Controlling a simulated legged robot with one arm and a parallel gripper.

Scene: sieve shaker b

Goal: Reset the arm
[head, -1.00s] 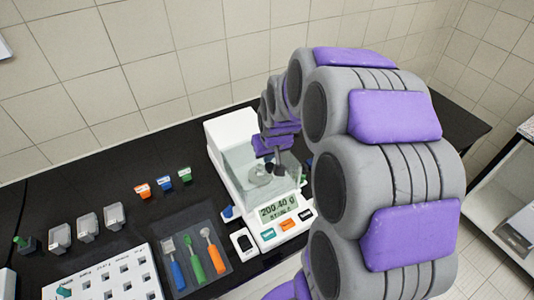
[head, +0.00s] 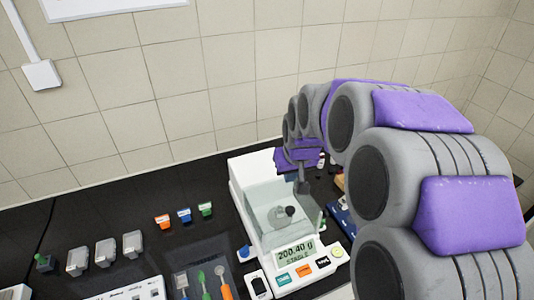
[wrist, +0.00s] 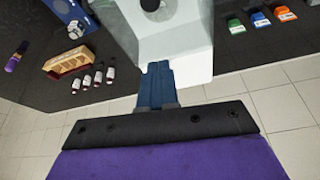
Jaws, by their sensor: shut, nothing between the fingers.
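My gripper (head: 303,188) is shut and empty, its fingers pointing down at the rear right of the balance's glass chamber in the head view. In the wrist view its dark blue fingers (wrist: 157,85) overlap the edge of the white balance (wrist: 175,52). The balance (head: 250,165) stands on the black bench, and its display reads 200.40 g, stable. A small grey weight-like object (head: 285,212) sits inside the chamber, apart from the fingers. My grey and purple arm curves in from the right and hides part of the bench.
Orange, blue and green clips (head: 184,215) stand left of the balance, with several grey-lidded containers (head: 105,253) further left. Tools with coloured handles (head: 203,280) lie in front. The wrist view shows a wooden rack (wrist: 70,60), small bottles (wrist: 98,79) and a blue box (wrist: 68,10). The tiled wall is behind.

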